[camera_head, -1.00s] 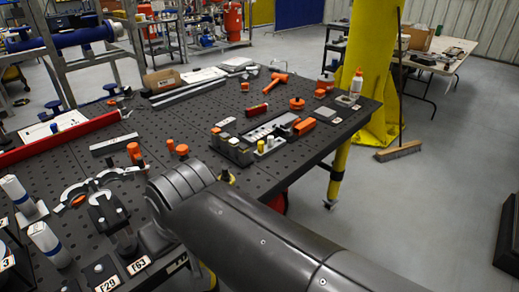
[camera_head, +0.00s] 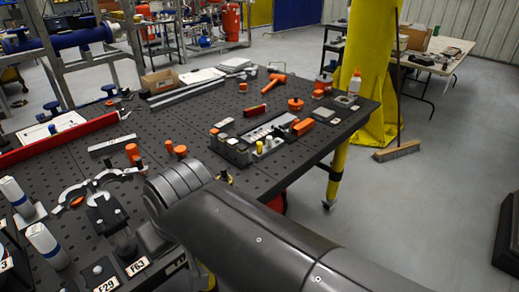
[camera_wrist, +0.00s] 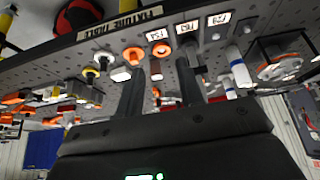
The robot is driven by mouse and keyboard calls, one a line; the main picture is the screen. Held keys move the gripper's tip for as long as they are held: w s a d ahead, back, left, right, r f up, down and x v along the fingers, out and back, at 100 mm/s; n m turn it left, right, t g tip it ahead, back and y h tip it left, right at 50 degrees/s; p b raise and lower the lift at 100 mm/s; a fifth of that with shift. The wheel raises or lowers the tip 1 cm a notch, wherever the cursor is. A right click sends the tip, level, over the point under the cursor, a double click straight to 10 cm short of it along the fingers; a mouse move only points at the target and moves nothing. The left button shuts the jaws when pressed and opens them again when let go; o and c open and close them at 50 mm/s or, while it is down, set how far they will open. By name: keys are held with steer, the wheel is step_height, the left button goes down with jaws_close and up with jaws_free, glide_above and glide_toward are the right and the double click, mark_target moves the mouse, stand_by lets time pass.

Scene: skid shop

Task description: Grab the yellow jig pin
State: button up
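A small yellow pin (camera_head: 259,147) stands upright at the near edge of the grey fixture block (camera_head: 238,152), toward the right of the black perforated table (camera_head: 205,120). A white pin (camera_head: 270,142) stands just beside it. In the head view my forearm hides the gripper.
Orange knobs (camera_head: 132,151), a curved metal clamp (camera_head: 95,183) and white-and-blue bottles (camera_head: 42,240) crowd the table's near left. An orange block (camera_head: 303,127) lies right of the fixture block. The yellow column (camera_head: 370,75) rises beyond the table's right edge.

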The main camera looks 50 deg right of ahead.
steer(key=w+d+r+g+h, duration=0.1)
steer(key=w+d+r, duration=0.25)
steer(key=w, duration=0.35)
steer(key=w+d+r+g+h, duration=0.1)
steer(key=w+d+r, duration=0.2)
steer(key=w+d, duration=0.35)
steer(key=w+d+g, duration=0.2)
steer(key=w+d, duration=0.9)
steer(key=d, duration=0.1)
steer(key=m+g+y, duration=0.2)
glide_toward(260, 143)
steer(key=shift+a+f, duration=0.2)
step_height(260, 143, down, 5)
steer(key=shift+r, duration=0.15)
steer(key=shift+d+f, duration=0.2)
steer(key=shift+f, duration=2.8)
